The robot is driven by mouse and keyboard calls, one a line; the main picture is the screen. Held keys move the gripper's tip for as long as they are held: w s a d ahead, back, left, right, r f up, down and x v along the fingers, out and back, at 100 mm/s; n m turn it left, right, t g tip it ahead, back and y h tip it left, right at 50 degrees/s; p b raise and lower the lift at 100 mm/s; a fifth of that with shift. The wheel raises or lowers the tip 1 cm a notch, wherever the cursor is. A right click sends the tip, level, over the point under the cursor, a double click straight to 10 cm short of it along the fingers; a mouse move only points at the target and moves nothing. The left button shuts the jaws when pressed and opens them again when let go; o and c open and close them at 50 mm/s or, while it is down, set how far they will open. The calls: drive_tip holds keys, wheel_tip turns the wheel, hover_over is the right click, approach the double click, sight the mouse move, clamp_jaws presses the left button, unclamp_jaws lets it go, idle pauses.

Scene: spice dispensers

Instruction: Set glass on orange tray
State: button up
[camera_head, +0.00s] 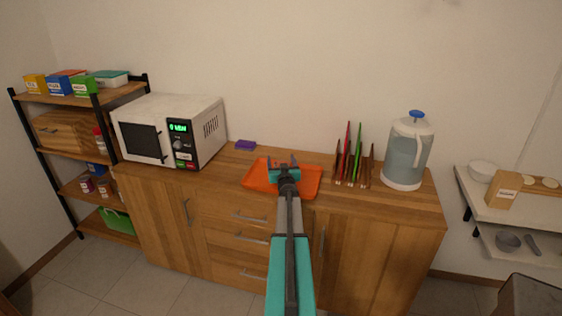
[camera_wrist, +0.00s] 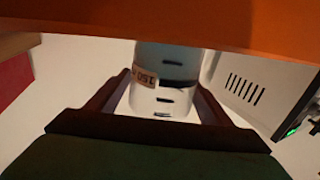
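The orange tray (camera_head: 256,178) lies on the wooden counter in the middle. My gripper (camera_head: 284,161) is over the tray in the head view. In the wrist view, a pale glass (camera_wrist: 165,100) with measuring marks and a "150" label stands between the two dark fingers of my gripper (camera_wrist: 162,92), which close in on both its sides. The orange tray (camera_wrist: 190,18) fills the top of the wrist view and borders the glass's far end. Whether the glass touches the tray floor cannot be told. In the head view my arm and gripper hide the glass.
A white microwave (camera_head: 170,130) stands left of the tray, and a small purple block (camera_head: 245,145) lies behind it. A rack with red and green boards (camera_head: 352,160) and a water pitcher (camera_head: 407,152) stand to the right. A shelf (camera_head: 80,100) is far left.

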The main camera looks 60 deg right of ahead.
drive_tip(key=shift+r, duration=0.15)
drive_tip(key=shift+b+v, duration=1)
drive_tip(key=shift+v, duration=5)
drive_tip(key=shift+s, duration=0.1)
